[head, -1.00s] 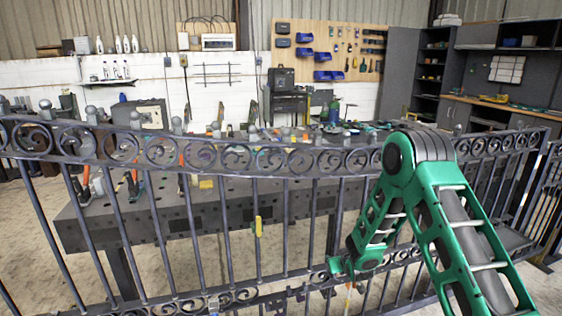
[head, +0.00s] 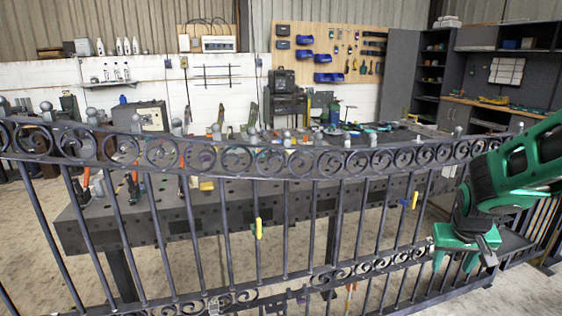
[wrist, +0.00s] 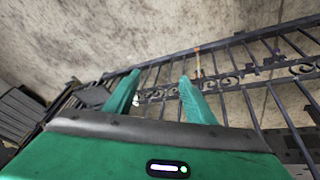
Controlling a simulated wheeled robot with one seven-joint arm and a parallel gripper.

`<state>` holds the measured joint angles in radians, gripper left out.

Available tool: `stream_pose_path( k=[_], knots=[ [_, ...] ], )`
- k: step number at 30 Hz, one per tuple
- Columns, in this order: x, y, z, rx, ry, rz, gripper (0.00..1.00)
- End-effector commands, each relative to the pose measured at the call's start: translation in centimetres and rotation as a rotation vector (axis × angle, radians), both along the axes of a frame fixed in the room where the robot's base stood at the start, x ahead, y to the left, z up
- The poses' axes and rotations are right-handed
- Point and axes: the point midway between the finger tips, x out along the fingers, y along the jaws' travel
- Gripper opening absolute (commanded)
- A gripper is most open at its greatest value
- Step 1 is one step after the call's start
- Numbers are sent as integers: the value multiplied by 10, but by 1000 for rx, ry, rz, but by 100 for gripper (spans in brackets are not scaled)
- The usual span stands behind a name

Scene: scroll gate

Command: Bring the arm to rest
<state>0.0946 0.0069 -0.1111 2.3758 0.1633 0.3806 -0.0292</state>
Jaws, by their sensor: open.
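My green arm reaches in from the right edge of the head view. My gripper (head: 462,262) hangs at the lower right, in front of the dark metal gate (head: 290,165). In the wrist view its two green fingers (wrist: 158,92) are spread apart with nothing between them. The gate's bars and scroll band (wrist: 215,82) lie beyond the fingers in that view. I cannot tell how far the fingers are from the bars.
A dark workbench (head: 255,207) with tools stands behind the gate. A yellow-handled item (head: 258,228) shows at the middle bars and another yellow item (head: 412,200) farther right. Concrete floor (head: 60,285) shows through the bars.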

Motion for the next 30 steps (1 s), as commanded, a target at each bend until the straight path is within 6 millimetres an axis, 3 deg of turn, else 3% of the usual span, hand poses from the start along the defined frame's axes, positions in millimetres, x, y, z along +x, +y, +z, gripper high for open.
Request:
stream_pose_path(
  k=[1,6,15,21,25,28,30],
  knots=[
    [-23,-4,10,16,18,-32,50],
    [-99,-6,30,83,103,-123,50],
    [-219,14,49,222,236,-248,50],
    [-257,27,52,274,282,-283,50],
    [-263,28,53,283,290,-289,50],
    [-263,29,53,283,290,-288,31],
    [-263,28,53,283,290,-288,31]
  ],
)
